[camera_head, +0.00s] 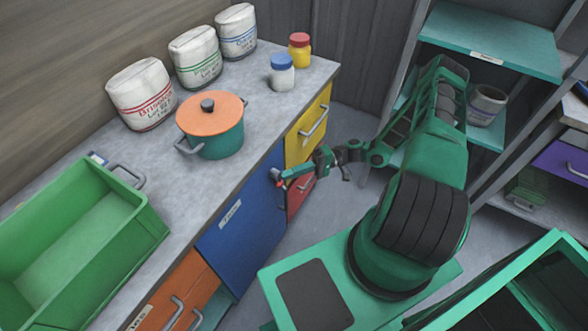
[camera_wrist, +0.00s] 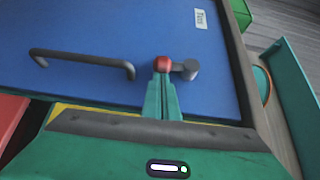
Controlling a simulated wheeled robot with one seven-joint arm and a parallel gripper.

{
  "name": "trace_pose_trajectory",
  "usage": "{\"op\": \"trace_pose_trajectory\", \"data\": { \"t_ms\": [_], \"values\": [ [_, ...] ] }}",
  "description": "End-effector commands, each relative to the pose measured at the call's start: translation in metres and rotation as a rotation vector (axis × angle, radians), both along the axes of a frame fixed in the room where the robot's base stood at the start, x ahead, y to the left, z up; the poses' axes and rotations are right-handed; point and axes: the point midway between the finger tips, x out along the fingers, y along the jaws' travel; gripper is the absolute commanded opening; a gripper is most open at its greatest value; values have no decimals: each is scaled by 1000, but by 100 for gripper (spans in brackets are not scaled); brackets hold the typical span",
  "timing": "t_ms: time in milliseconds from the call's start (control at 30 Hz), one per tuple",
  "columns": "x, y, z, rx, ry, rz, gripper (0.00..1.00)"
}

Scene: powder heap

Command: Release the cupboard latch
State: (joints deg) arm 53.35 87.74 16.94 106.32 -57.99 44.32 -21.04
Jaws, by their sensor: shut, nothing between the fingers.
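The blue cupboard door (camera_head: 238,218) is below the counter and fills much of the wrist view (camera_wrist: 90,30). A latch with a red ball knob (camera_wrist: 163,63) and a grey round pivot (camera_wrist: 188,69) sits on it near one edge, the knob left of the pivot. My gripper (camera_wrist: 163,80) is shut and empty, its fingertips at the knob; they overlap it in view, and I cannot tell whether they press on it. In the head view my gripper (camera_head: 281,177) is at the door's right upper part. A dark bar handle (camera_wrist: 82,62) is left of the latch.
The counter (camera_head: 255,105) holds a teal pot (camera_head: 218,140), white sacks (camera_head: 140,94), two jars and a green crate (camera_head: 75,240). Yellow (camera_head: 305,130) and red (camera_head: 300,198) fronts adjoin the blue door. Shelves (camera_head: 490,45) stand at right.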

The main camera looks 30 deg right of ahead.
Motion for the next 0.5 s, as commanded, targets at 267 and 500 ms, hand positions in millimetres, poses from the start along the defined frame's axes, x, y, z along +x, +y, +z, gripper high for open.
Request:
{"op": "trace_pose_trajectory", "data": {
  "t_ms": [267,500],
  "values": [
    [-4,5,-6,25,17,-1,0],
    [-5,7,-9,24,17,-1,0]
  ]
}}
